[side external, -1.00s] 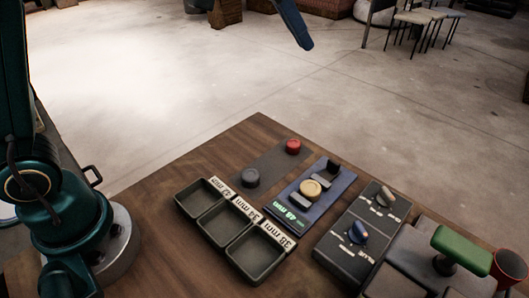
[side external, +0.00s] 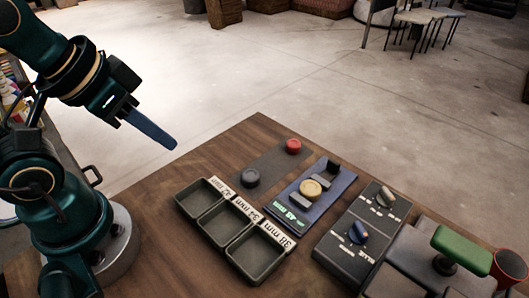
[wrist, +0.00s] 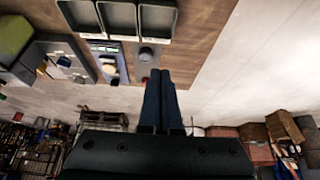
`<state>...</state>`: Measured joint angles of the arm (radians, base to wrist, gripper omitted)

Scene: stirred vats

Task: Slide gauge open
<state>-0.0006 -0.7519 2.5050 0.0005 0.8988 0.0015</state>
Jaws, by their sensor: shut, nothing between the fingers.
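The gauge (side external: 342,183) is a blue plate with a dark upright jaw at its far end, a grey jaw nearer the trays and a small green readout. A yellow disc (side external: 312,189) sits between the two jaws; I cannot tell whether they touch it. The gauge also shows in the wrist view (wrist: 95,47), left of my fingers. My gripper (side external: 172,144) is shut and empty, held in the air left of the gauge and apart from it. Its closed blue fingers (wrist: 160,74) point toward the table in the wrist view.
Three labelled trays (side external: 224,225) stand left of the gauge. A control box with knobs (side external: 345,262) and a green-handled device (side external: 461,247) stand to the right.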

